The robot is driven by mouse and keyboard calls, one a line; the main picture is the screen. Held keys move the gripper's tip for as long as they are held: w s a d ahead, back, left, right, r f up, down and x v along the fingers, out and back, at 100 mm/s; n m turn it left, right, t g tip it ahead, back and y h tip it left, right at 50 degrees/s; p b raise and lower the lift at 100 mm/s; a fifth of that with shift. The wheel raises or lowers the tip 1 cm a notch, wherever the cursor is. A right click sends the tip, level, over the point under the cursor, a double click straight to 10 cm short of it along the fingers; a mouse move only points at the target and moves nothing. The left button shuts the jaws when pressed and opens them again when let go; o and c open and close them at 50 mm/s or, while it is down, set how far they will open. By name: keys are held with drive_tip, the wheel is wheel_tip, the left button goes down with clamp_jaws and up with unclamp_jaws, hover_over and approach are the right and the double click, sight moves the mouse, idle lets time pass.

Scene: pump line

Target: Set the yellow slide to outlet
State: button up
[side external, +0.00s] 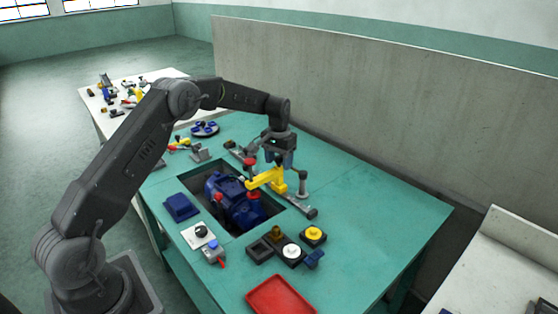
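The yellow slide (267,180) sits at a dark grey rail (302,207) that runs along the far right side of the table opening. Its yellow arm reaches left over a blue pump (236,203) set in that opening. My gripper (282,165) points down just above the slide's right part, close to the rail. At this size I cannot tell whether its fingers touch the slide or whether they are open or shut. No outlet marking can be read.
A grey post (302,182) stands right of the slide. A red knob (249,162) is close to its left. In front are a blue box (181,207), a switch box (199,235), several button blocks and a red tray (281,296). The table's right side is clear; a grey wall panel (380,88) stands behind.

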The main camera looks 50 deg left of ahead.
drive_tip(key=shift+r, duration=0.1)
wheel_tip(320, 180, up, 14)
idle(0.5)
drive_tip(key=s+d+r+m+t, duration=0.1)
drive_tip(key=s+d+r+t, duration=0.2)
drive_tip(key=s+d+r, duration=0.95)
drive_tip(key=s+d+f+t, duration=0.1)
drive_tip(key=s+f, duration=0.1)
drive_tip(key=s, duration=0.5)
drive_tip(key=s+d+f+m, duration=0.1)
drive_tip(key=s+d+f, duration=0.1)
drive_tip(key=s, duration=0.6)
drive_tip(key=s+d+f+m+t, duration=0.1)
drive_tip(key=s+d+f, duration=0.1)
drive_tip(key=s, duration=0.6)
drive_tip(key=shift+s+d+f+t, duration=0.2)
drive_tip(key=shift+f+t, duration=0.1)
drive_tip(key=shift+f, duration=0.5)
